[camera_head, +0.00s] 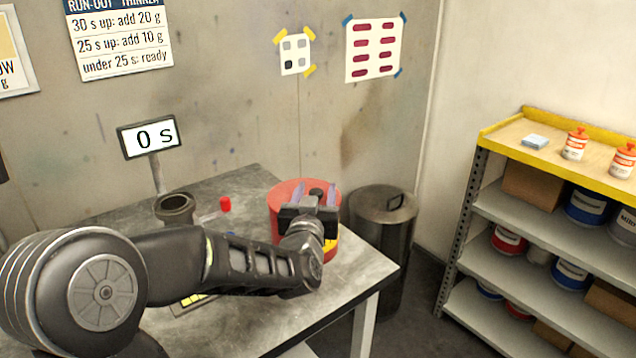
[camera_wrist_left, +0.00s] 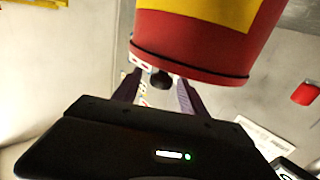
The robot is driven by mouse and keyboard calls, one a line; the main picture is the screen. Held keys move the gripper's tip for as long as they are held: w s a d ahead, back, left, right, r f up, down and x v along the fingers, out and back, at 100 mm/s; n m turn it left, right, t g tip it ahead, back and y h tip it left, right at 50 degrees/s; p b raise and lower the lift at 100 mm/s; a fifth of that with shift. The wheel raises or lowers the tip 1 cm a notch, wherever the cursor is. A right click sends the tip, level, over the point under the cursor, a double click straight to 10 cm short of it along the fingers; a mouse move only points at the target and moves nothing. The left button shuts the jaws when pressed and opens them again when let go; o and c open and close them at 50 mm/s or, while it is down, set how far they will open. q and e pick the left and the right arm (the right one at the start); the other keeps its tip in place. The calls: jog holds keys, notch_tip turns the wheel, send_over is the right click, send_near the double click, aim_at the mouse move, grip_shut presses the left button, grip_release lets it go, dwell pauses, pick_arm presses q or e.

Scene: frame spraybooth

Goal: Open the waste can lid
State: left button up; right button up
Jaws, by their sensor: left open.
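A red can (camera_head: 276,228) with a yellow label and a red lid (camera_head: 284,192) stands upright on the grey table. A small black knob (camera_head: 317,191) sits on the lid, and the lid looks closed. My left gripper (camera_head: 315,197) is open at the top of the can, its two fingers on either side of the knob. In the left wrist view the can (camera_wrist_left: 190,45) appears upside down, and the knob (camera_wrist_left: 159,79) shows between the open fingers (camera_wrist_left: 156,90). Whether a finger touches the knob I cannot tell. My right gripper is not in view.
A dark grey lidded bin (camera_head: 382,235) stands on the floor beyond the table's right edge. A dark cup (camera_head: 175,208), a small red-capped item (camera_head: 225,204) and a timer display (camera_head: 150,138) are left of the can. A shelf (camera_head: 540,225) with paint tins stands right.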

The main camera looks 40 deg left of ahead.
aim_at(318, 184)
pick_arm(q)
jog(key=shift+x, duration=1.75)
grip_shut()
